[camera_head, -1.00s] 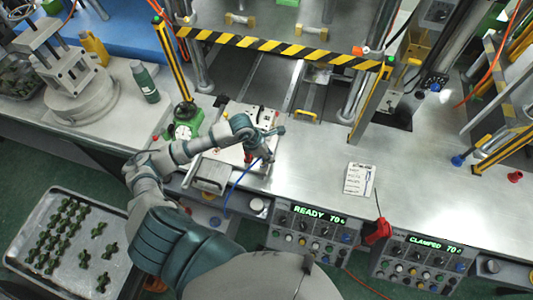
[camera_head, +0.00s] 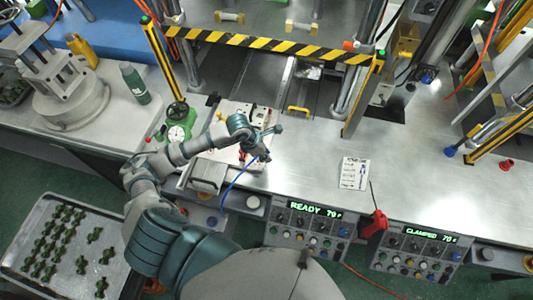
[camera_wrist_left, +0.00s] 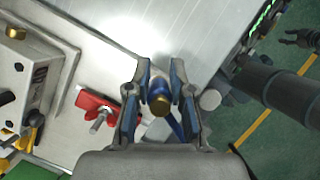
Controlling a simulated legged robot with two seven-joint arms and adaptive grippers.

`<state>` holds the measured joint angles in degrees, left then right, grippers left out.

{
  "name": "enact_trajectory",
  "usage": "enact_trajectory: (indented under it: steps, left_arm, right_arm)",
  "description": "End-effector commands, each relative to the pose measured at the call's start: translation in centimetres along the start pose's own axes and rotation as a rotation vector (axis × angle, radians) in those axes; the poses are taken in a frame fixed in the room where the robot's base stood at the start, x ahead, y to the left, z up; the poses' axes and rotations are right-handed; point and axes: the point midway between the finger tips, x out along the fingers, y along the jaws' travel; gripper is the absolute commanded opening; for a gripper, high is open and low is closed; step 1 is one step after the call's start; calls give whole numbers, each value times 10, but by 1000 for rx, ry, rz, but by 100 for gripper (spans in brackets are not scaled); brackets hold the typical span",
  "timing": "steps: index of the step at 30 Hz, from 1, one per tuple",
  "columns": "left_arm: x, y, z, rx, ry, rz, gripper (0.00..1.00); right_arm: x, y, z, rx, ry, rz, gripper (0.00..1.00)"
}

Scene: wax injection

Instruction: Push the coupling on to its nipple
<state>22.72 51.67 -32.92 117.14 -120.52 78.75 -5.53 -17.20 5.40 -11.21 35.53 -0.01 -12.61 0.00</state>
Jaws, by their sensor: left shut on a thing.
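In the left wrist view the left gripper (camera_wrist_left: 160,98) is closed around the blue coupling (camera_wrist_left: 160,86), whose brass-coloured end (camera_wrist_left: 160,105) shows between the fingers. A blue hose (camera_head: 234,184) trails down from the gripper in the head view. A brass fitting (camera_wrist_left: 15,33) stands on a metal block (camera_wrist_left: 22,70) at the left of the wrist view, apart from the coupling. I cannot tell whether that fitting is the nipple.
A red clamp (camera_wrist_left: 97,108) with a metal pin lies left of the fingers. A dark claw (camera_wrist_left: 303,38), possibly my right gripper, shows at the upper right. A paper sheet (camera_head: 354,173) lies on otherwise clear bench to the right. A striped guard bar (camera_head: 270,45) spans behind.

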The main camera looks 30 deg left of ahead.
Motion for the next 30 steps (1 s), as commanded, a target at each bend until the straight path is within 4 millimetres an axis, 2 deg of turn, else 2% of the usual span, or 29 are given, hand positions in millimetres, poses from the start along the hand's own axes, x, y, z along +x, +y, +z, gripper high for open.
enact_trajectory:
  steps: [5, 14, 30]
  left_arm:
    - [-1, 4, -4, -3, 0, -1, 0]
    - [-3, 7, -8, -3, 0, -3, 0]
    - [-7, 14, -15, -5, -7, -9, 0]
  right_arm:
    - [2, -1, 0, 0, 0, -2, 40]
    - [5, -25, -4, 4, 5, -29, 40]
    - [8, -3, 1, 0, 0, -3, 40]
